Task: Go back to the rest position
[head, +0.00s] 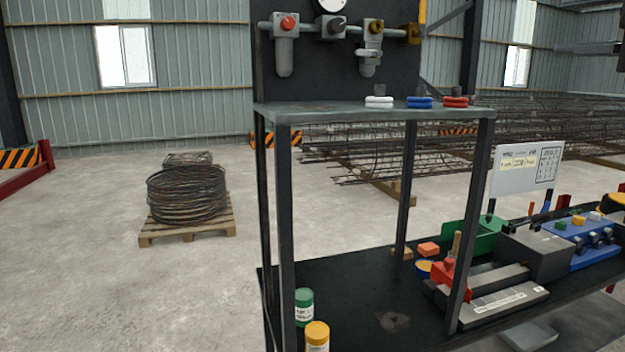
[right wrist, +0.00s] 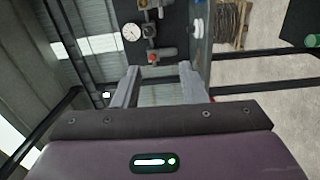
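My right gripper (right wrist: 158,78) shows in the right wrist view with its two grey fingers apart. Nothing is between them; the dark panel with a round gauge (right wrist: 131,32) and valves lies beyond the gap. In the head view only dark grey parts at the upper right edge may belong to this gripper, and I cannot be sure. My left gripper is in neither view. The task names no object to handle.
A dark workbench (head: 375,300) with a raised shelf (head: 330,110) stands ahead. White (head: 379,102), blue (head: 420,102) and red rings (head: 455,102) sit on the shelf. Floor at left is clear before a wire-coil pallet (head: 187,232).

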